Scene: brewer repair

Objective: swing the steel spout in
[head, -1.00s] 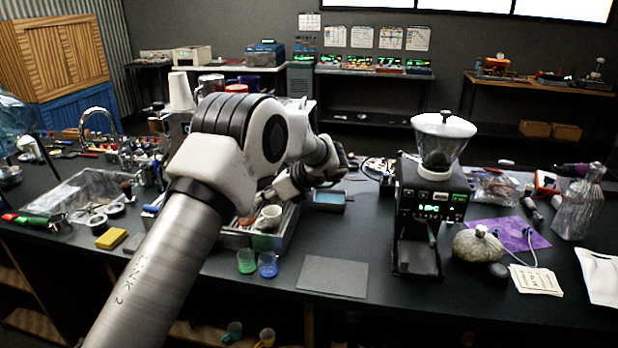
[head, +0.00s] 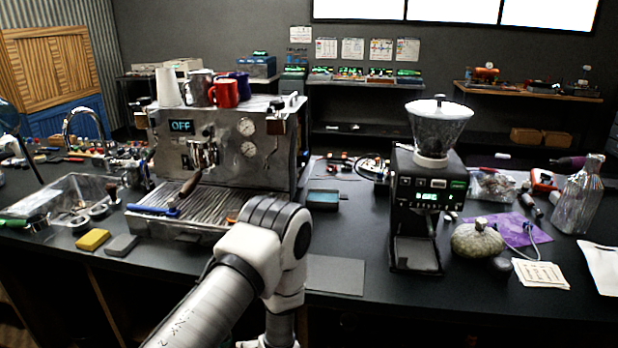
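A curved steel spout (head: 84,116) arches up at the left of the counter, beside the espresso machine (head: 215,140). Which way its tip points is hard to make out. The machine stands behind a ribbed drip tray (head: 190,212), and its display reads OFF. A dark-handled portafilter (head: 190,182) hangs at its front. My arm comes in from the lower left, bends in front of the tray's right end and drops out at the bottom edge. Neither gripper is in view.
A clear bin (head: 70,190), a yellow sponge (head: 92,239) and a grey block (head: 121,245) lie left of the tray. Cups stand on the machine, including a red mug (head: 224,93). A grinder (head: 428,200) stands right. A dark mat (head: 335,274) lies partly behind my arm.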

